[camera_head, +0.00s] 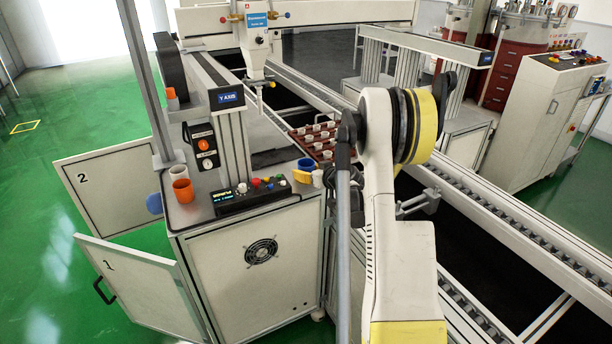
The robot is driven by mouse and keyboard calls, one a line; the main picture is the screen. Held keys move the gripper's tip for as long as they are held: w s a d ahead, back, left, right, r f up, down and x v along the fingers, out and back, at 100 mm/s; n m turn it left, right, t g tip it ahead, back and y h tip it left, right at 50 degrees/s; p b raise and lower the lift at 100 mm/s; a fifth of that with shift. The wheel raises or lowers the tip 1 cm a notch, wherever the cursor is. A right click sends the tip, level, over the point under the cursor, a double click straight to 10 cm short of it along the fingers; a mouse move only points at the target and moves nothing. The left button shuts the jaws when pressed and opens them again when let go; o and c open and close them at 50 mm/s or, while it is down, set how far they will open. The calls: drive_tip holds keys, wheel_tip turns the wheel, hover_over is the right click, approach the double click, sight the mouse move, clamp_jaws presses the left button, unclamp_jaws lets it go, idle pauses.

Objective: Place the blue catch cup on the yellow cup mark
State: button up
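A small blue cup (306,164) stands on the grey bench top, near its right edge and just left of my arm. A yellow patch (302,177) shows directly in front of the cup, at its lower edge; I cannot tell whether it is a flat mark or a raised piece, or whether the cup touches it. My arm rises through the right middle of the view. I cannot make out my gripper; the arm's elbow and links hide that area.
A control box (250,196) with coloured buttons stands left of the cup. A brown tray (318,142) of small white cups lies behind. Two cabinet doors (138,290) hang open. A conveyor (500,225) runs along the right.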

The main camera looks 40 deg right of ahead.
drive_tip(key=shift+r, duration=0.15)
drive_tip(key=o, duration=0.7)
drive_tip(key=shift+f, duration=0.3)
drive_tip(key=shift+c, duration=0.2)
drive_tip(key=o, duration=0.4)
drive_tip(key=shift+r, duration=0.1)
